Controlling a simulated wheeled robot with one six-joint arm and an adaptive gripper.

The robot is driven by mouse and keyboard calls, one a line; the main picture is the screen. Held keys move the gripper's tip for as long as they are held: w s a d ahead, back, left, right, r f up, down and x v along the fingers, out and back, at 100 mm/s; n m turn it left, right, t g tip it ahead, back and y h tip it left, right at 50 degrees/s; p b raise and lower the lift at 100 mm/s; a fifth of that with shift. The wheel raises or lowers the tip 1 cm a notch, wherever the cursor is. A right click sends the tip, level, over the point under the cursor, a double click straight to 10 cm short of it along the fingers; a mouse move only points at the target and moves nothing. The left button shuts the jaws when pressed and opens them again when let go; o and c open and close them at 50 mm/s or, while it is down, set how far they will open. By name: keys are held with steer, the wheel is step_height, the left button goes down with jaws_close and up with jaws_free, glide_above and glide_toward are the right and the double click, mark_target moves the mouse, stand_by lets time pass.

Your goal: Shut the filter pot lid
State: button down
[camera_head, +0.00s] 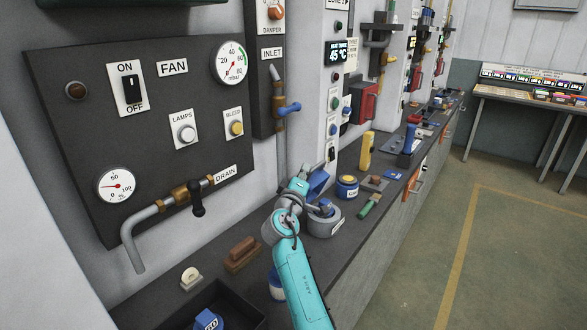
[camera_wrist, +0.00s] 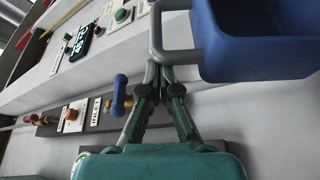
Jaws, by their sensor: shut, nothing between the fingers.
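In the head view a round grey pot (camera_head: 325,222) stands on the dark bench beside my arm, with a small dark blue part on top. I take it for the filter pot. A blue piece (camera_head: 318,182) shows behind it, partly hidden by my arm; I cannot tell whether it is the lid. In the wrist view my gripper (camera_wrist: 158,72) is shut and empty. Its fingertips are close to a grey bar (camera_wrist: 172,57) joined to a large blue hollow part (camera_wrist: 255,40) at upper right; contact is unclear. In the head view my fingertips are not clear.
A blue and yellow jar (camera_head: 347,187) and a green-handled item (camera_head: 369,205) stand right of the pot. A brown block (camera_head: 242,253) lies to the left. A wall pipe with a blue valve handle (camera_head: 289,108) rises behind. The floor at right is clear.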

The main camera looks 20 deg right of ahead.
steer(key=s+d+f+m+h, duration=0.2)
steer(key=s+d+f+m, duration=0.3)
steer(key=s+d+f, duration=0.3)
steer(key=shift+s+d+f, duration=0.2)
steer(key=shift+s+f, duration=1.6)
steer(key=shift+f, duration=0.5)
steer(key=shift+s, duration=0.1)
steer(key=v, duration=0.7)
steer(key=r+v, duration=0.1)
steer(key=v, duration=0.3)
steer(key=shift+s+a+f, duration=0.1)
steer(key=shift+s+a, duration=0.05)
steer(key=shift+a, duration=0.3)
steer(key=shift+s, duration=0.1)
